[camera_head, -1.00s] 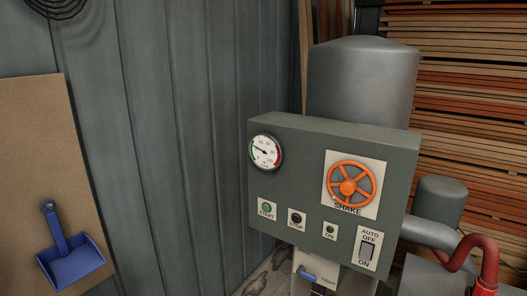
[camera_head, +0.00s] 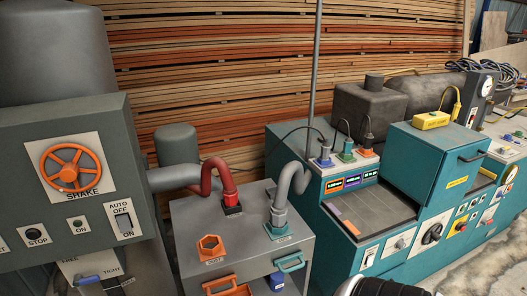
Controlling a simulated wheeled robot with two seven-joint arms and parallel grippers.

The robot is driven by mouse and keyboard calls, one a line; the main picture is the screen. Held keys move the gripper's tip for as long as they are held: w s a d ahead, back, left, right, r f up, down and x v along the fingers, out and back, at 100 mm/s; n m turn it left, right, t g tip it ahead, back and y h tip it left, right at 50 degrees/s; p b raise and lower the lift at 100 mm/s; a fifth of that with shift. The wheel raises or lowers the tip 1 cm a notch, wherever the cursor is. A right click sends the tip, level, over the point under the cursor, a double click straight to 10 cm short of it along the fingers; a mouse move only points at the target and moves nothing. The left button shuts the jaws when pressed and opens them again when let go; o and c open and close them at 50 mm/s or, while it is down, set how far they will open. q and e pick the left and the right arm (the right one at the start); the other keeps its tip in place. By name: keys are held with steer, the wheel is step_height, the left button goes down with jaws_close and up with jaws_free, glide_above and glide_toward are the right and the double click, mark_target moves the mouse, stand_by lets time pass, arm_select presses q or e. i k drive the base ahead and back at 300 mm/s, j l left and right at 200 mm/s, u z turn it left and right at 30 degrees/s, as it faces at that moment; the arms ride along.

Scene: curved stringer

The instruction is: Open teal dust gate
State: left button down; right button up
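A grey cabinet (camera_head: 185,222) stands in the middle of the head view. A teal handle (camera_head: 291,262) sits on its front at the upper right, and an orange handle (camera_head: 222,284) sits to the left of it, partly cut by the bottom edge. On the cabinet's top, a grey hose (camera_head: 290,186) goes into a teal-collared port (camera_head: 278,231). I cannot tell from this view whether the gate at the teal handle is open or shut. Neither of my grippers can be made out.
A red hose (camera_head: 224,180) and an orange hexagonal ring (camera_head: 210,247) are on the cabinet top. A control panel with an orange wheel (camera_head: 72,168) stands at left, a large teal machine (camera_head: 340,232) at right. A dark shape (camera_head: 390,288) shows at the bottom edge.

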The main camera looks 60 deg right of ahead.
mark_target(278, 264)
steer(key=z, duration=2)
